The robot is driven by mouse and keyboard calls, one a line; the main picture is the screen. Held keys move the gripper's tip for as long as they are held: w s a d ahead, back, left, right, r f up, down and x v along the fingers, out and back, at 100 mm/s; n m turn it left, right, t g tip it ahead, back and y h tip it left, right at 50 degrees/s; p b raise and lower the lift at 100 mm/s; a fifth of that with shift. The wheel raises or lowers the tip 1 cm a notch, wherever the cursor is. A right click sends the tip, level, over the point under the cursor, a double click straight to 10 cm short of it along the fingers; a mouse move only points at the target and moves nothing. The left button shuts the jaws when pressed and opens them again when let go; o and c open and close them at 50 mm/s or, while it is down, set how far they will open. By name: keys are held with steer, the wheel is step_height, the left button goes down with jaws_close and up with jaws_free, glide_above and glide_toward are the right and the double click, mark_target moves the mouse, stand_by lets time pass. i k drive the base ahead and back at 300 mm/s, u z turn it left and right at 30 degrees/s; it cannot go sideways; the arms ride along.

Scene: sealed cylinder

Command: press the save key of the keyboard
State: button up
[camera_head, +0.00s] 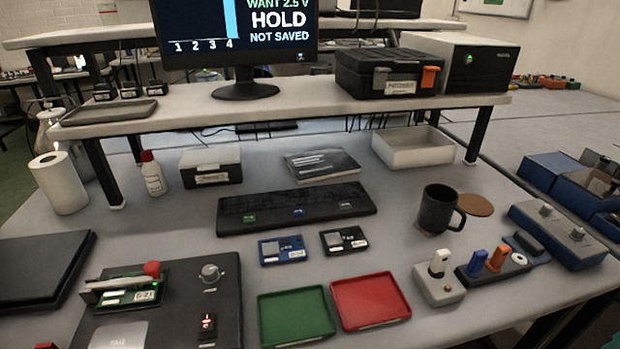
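The black keyboard (335,196) lies flat in the middle of the table, in front of the raised shelf. Three marked keys stand out on it: a green key (249,218) at the left, a blue key (298,211) in the middle and a pale-marked dark key (345,205) at the right. Their lettering is too small to read, so I cannot tell which is the save key. The monitor (222,32) on the shelf reads "WANT 2.5 V", "HOLD" and "NOT SAVED", with a blue bar above the 4. My gripper is not in view.
Blue and black modules (284,250) lie just in front of the keyboard. Green (297,315) and red (371,300) trays sit nearer. A black mug (436,209) stands right, a test fixture (160,300) front left. The shelf (300,100) overhangs behind the keyboard.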

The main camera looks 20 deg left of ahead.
mark_target(298, 211)
steer(key=u, duration=1.15)
